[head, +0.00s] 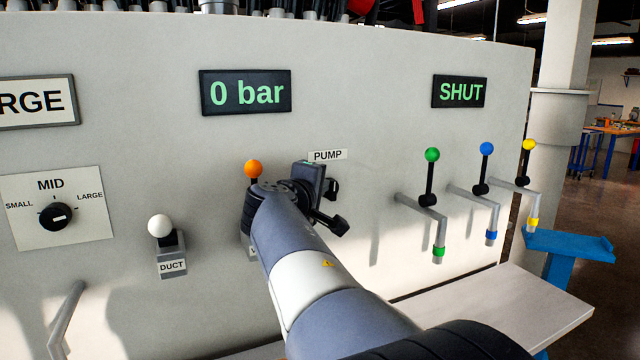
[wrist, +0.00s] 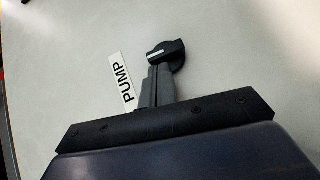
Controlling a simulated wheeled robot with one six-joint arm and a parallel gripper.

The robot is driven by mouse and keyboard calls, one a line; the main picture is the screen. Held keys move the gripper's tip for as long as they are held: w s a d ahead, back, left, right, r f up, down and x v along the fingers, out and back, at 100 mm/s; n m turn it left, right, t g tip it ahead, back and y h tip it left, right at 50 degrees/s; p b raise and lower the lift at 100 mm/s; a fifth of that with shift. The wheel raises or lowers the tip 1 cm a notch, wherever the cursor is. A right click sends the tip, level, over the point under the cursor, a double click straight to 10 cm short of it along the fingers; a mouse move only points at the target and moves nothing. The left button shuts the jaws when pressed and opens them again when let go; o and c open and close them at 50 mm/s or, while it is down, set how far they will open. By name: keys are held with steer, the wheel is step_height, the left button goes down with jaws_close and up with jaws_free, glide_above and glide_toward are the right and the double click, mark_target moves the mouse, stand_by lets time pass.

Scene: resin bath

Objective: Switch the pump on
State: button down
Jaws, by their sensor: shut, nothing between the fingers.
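The pump knob (wrist: 172,54) is black with a white line on its handle, on the pale panel beside the PUMP label (wrist: 122,80). In the wrist view the white line points left, toward the label's side. In the head view the knob (head: 333,188) shows partly, below the PUMP label (head: 327,155). My gripper (wrist: 158,75) is shut and empty, its fingertips right at the knob's near edge. Whether they touch it I cannot tell. In the head view the fingers are mostly hidden by my wrist.
A display (head: 246,93) reads 0 bar; another (head: 460,92) reads SHUT. An orange-knobbed lever (head: 253,169) stands just left of my wrist. A white-knobbed DUCT lever (head: 160,226) is farther left. Green (head: 432,155), blue (head: 487,149) and yellow (head: 529,145) levers stick out at right.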

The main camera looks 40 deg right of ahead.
steer(key=r+m+y+p, duration=0.1)
steer(key=p, duration=0.1)
steer(key=y+p, duration=0.1)
steer(key=p, duration=0.2)
steer(key=shift+s+d+r+m+g, duration=0.1)
steer(key=shift+d+r+m+g, duration=0.25)
steer(key=shift+r+m+g, duration=0.05)
steer(key=y+p, duration=0.1)
steer(key=m+y+p, duration=0.1)
steer(key=p, duration=0.1)
steer(key=shift+s+d+r, duration=0.1)
steer(key=shift+d, duration=0.25)
steer(key=shift+p, duration=0.4)
steer(key=shift+d, duration=0.25)
steer(key=shift+d+m, duration=0.15)
steer(key=shift+m, duration=0.15)
steer(key=shift+r+p, duration=0.65)
steer(key=shift+r, duration=0.1)
